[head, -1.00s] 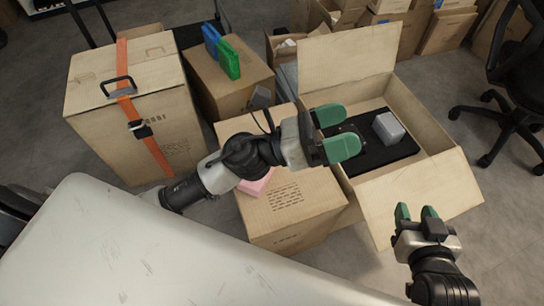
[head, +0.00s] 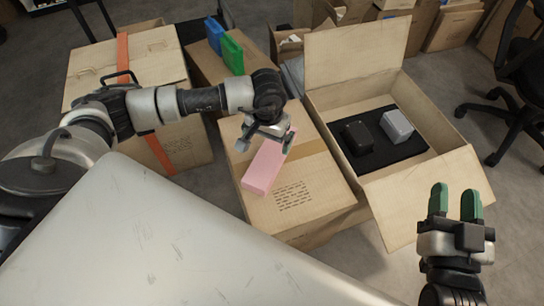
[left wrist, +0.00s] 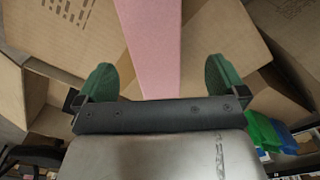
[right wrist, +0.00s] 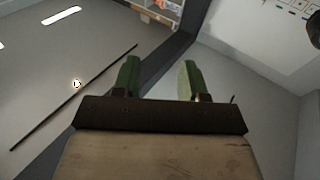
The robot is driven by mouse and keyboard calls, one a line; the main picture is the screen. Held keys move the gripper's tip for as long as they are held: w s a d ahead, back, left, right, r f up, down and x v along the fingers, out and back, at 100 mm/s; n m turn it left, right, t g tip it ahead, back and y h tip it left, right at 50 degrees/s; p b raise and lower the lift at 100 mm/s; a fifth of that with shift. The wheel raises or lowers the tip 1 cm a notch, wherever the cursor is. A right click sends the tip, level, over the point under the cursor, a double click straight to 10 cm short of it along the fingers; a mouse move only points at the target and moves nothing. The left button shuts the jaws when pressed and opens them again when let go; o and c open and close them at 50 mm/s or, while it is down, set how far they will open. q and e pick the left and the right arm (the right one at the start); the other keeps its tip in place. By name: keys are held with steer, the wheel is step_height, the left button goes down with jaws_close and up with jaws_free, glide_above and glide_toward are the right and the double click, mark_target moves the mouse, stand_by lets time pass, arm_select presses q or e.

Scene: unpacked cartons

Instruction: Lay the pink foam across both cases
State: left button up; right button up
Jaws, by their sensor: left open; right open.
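The pink foam (head: 264,172) is a long block lying on top of a closed carton; it also shows in the left wrist view (left wrist: 153,40). My left gripper (head: 266,140) is open above the foam's far end. In the left wrist view its fingers (left wrist: 159,80) stand apart on either side of the foam, not touching it. A black case (head: 357,137) and a grey case (head: 397,126) stand side by side on a black sheet in the open carton (head: 380,85). My right gripper (head: 456,203) is open and empty, also in the right wrist view (right wrist: 160,78).
The closed carton (head: 325,190) under the foam stands left of the open one, whose flaps are spread. A strapped carton (head: 150,55) and a carton with blue (head: 214,35) and green (head: 232,55) items are behind. An office chair (head: 505,95) is at right.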

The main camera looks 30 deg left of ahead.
mark_target(270, 155)
arm_select(q)
steer(key=shift+s+d+f+b, duration=0.15)
steer(key=shift+f+b, duration=0.2)
steer(key=shift+f, duration=1.3)
steer(key=f, duration=0.2)
steer(key=f+b, duration=0.1)
steer(key=shift+d+f, duration=0.2)
steer(key=shift+f, duration=0.45)
arm_select(e)
steer(key=s+r+t+y, duration=0.2)
steer(key=s+r+t, duration=0.1)
steer(key=r+t, duration=0.3)
steer(key=shift+s+a+r+t, duration=0.15)
steer(key=shift+r+t, duration=0.05)
steer(key=shift+t, duration=0.1)
arm_select(q)
steer(key=shift+c, duration=0.2)
arm_select(e)
steer(key=shift+y, duration=0.3)
arm_select(q)
steer(key=c, duration=0.9)
steer(key=shift+c, duration=0.2)
steer(key=shift+r, duration=0.2)
